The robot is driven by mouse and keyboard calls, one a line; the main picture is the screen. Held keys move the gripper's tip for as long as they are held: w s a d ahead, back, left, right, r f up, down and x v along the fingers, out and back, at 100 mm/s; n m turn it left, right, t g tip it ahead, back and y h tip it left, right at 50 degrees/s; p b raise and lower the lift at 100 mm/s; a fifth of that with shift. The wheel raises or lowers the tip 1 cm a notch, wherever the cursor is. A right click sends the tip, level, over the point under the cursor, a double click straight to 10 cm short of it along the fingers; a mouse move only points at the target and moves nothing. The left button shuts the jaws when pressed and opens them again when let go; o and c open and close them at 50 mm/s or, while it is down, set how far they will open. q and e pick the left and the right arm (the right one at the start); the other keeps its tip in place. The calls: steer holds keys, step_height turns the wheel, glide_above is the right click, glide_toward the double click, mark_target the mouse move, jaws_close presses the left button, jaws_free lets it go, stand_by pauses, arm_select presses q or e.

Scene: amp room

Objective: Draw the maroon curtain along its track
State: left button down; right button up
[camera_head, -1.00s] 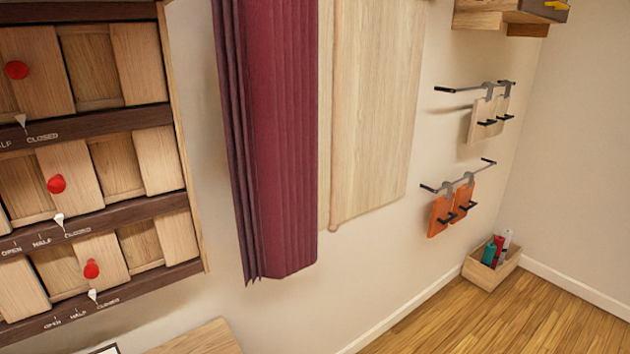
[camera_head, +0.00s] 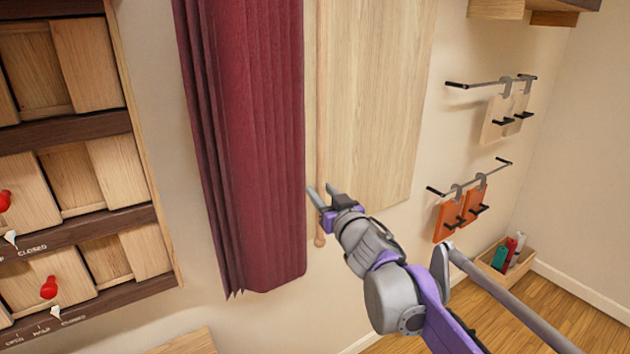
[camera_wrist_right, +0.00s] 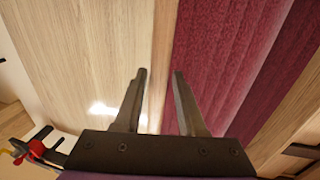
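The maroon curtain (camera_head: 250,140) hangs gathered in vertical folds on the wall in the head view. Its top and track are out of frame. A slim light wooden rod (camera_head: 321,110) hangs along its right edge, ending in a knob. My right gripper (camera_head: 320,189) is open in front of the rod's lower part. In the right wrist view, my right gripper (camera_wrist_right: 160,72) has its fingers apart, with the rod (camera_wrist_right: 164,50) lying between them in the picture and the maroon curtain (camera_wrist_right: 225,50) to the right. I cannot tell whether they touch. My left gripper is out of view.
A pale wood panel (camera_head: 375,110) is right of the curtain. Wall rails (camera_head: 490,84) with hanging boards and orange tags (camera_head: 462,212) are farther right. A wooden cabinet with sliding panels (camera_head: 75,180) stands left. A box of bottles (camera_head: 497,262) sits on the floor.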

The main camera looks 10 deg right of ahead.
steer(key=shift+w+a+p, duration=0.2)
steer(key=shift+w, duration=0.9)
steer(key=shift+w+a+p, duration=0.15)
steer(key=shift+w, duration=0.9)
jaws_close()
